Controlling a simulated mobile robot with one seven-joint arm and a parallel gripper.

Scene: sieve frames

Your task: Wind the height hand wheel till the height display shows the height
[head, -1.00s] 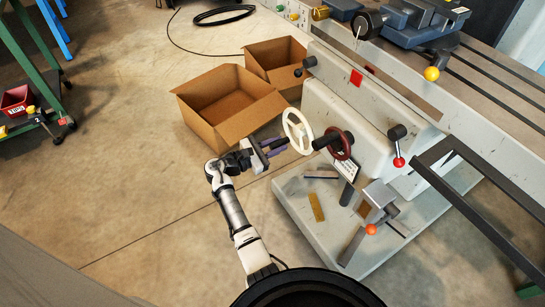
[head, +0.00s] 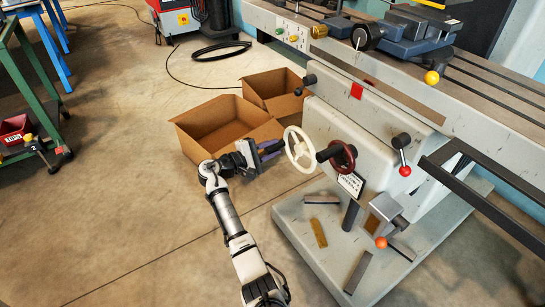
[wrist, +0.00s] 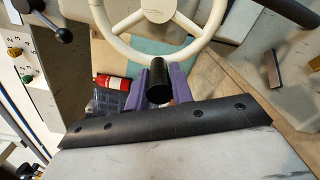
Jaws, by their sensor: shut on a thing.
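A cream-white hand wheel (head: 291,135) stands on the left end of the grey machine, and its rim and hub also show at the top of the wrist view (wrist: 113,38). My gripper (head: 272,150) is at the left side of this wheel. In the wrist view its purple fingers (wrist: 160,85) are shut on the wheel's black handle (wrist: 157,72), one on each side. A dark red hand wheel (head: 350,156) with a black handle sits just right of it. A small lettered plate (head: 350,184) is below the red wheel; its text is too small to read. I cannot make out a height reading.
Two open cardboard boxes (head: 190,140) stand on the floor behind my gripper. A lever with a red knob (head: 405,171) and a dark frame (head: 470,185) are at the right. Loose bars lie on the machine's foot (head: 290,222).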

